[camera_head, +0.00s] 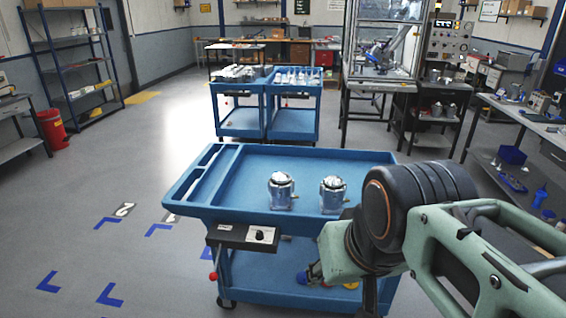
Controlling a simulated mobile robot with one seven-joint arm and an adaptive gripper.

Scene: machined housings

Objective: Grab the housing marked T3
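Two silver machined housings stand upright, side by side, on the top tray of the blue cart (240,206). One is the left housing (281,191), the other the right housing (332,195). I cannot read a T3 mark on either; they look alike at this size. My green and black arm comes in from the lower right and covers the right part of the cart. The right housing is just left of my arm's black joint, and the arm looks clear of both housings. I cannot make out my gripper's fingers in this view.
The cart has a raised rim, narrow left compartments and a front control box (246,235). The tray around the housings is otherwise bare. Two loaded blue carts (267,88) stand behind. A bench (540,122) is at right, a red bin (52,129) at left. The left floor is open.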

